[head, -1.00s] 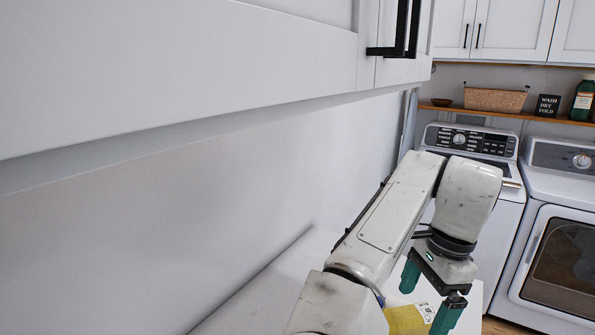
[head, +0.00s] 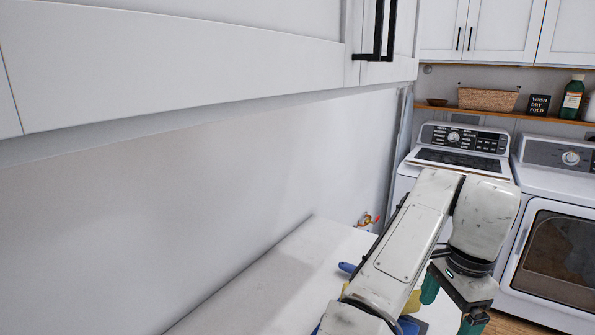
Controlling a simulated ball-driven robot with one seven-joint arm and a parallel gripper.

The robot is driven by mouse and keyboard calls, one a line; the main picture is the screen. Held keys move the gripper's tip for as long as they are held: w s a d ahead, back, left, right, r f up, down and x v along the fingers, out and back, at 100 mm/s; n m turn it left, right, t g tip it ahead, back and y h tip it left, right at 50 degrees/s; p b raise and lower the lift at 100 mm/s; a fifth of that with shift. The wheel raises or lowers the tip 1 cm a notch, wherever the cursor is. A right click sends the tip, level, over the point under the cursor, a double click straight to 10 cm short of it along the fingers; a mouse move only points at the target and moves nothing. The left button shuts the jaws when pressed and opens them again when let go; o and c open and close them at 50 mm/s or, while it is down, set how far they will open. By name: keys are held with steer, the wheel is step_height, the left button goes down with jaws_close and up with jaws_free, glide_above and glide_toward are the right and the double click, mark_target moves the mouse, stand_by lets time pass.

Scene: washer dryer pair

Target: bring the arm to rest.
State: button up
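My arm reaches out over the white counter (head: 255,300) from the bottom of the head view, with its elbow bent and the hand hanging down. My gripper (head: 452,306) is at the lower right, near the counter's right end. Its two teal fingers are spread apart, and I see nothing held between them. The lower fingertip is close to the bottom edge of the picture. My forearm hides part of the counter and of the things on it.
A blue item (head: 347,267) and a yellow item (head: 412,302) lie on the counter, partly hidden by my arm. A small orange-red item (head: 368,219) is at the back. White cabinets (head: 180,70) overhang the left. A washer (head: 462,147) and dryer (head: 560,250) stand beyond.

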steer(key=s+d+f+n+t+h, duration=0.1)
steer(key=s+d+f+n+h, duration=0.2)
steer(key=s+d+f, duration=0.4)
steer(key=s+d+f+n+t+h, duration=0.1)
steer(key=s+d+f+n+h, duration=0.2)
steer(key=d+f, duration=0.5)
steer(key=s+a+f+n+y, duration=0.1)
steer(key=s+a+f+n, duration=0.2)
steer(key=s, duration=0.4)
steer(key=s+a+f+n+y, duration=0.2)
steer(key=s+a+f+n, duration=0.1)
steer(key=s+a+f, duration=0.2)
steer(key=s+a+f+n+g+y, duration=0.1)
steer(key=s+a+f+n, duration=0.2)
steer(key=s, duration=0.6)
steer(key=shift+s+a+f+y, duration=0.35)
steer(key=shift+a+f+y, duration=0.05)
steer(key=shift+f, duration=0.2)
